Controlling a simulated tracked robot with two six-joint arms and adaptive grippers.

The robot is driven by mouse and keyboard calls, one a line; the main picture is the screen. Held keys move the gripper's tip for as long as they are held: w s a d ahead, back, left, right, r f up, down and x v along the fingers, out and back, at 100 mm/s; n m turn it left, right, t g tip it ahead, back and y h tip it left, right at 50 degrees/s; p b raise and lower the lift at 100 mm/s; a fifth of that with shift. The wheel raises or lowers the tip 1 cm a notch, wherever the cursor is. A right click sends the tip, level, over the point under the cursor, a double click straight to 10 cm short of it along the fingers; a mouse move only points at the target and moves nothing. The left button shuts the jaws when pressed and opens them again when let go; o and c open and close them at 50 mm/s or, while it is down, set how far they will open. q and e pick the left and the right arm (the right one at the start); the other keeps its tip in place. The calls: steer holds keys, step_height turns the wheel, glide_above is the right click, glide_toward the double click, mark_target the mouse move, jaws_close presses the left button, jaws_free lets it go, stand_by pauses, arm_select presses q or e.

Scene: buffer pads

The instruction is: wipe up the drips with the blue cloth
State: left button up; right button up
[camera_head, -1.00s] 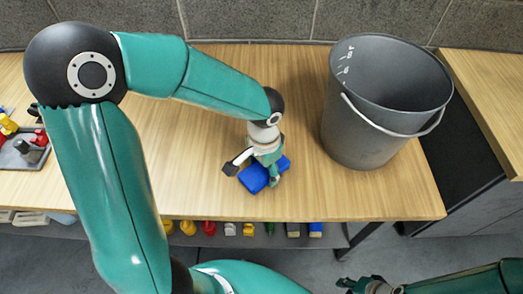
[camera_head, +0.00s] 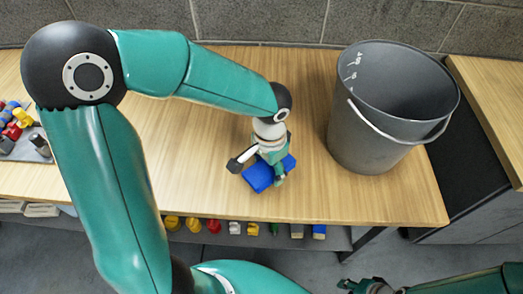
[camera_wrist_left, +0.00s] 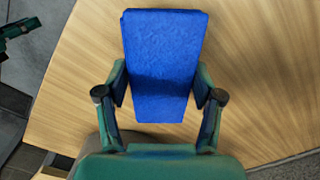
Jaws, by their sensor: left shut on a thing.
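The blue cloth (camera_head: 258,178) is a folded, thick rectangular pad near the front edge of the wooden table. In the left wrist view the cloth (camera_wrist_left: 163,60) sits between my two fingers, which press on its sides. My left gripper (camera_head: 262,168) is shut on it and points down at the tabletop. I cannot tell whether the cloth touches the table. My right gripper (camera_head: 352,285) shows only in part at the bottom edge, away from the table, and its jaws are unclear. I see no drips; my arm and the cloth cover part of the tabletop.
A grey bucket (camera_head: 375,125) with a white handle stands on the table (camera_head: 200,150), right of my left gripper. A tray (camera_head: 25,150) with coloured items lies at the far left. Several coloured things sit on a shelf below the front edge. A grey block wall stands behind.

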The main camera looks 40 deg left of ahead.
arm_select(q)
steer(key=shift+s+a+r+p, duration=0.15)
steer(key=shift+r+p, duration=0.15)
steer(key=shift+r, duration=0.2)
steer(key=shift+a+r+p, duration=0.15)
steer(key=shift+r+p, duration=0.15)
steer(key=shift+r, duration=0.15)
steer(key=shift+r+p, duration=1.35)
steer(key=shift+r, duration=0.45)
steer(key=shift+s+a, duration=0.1)
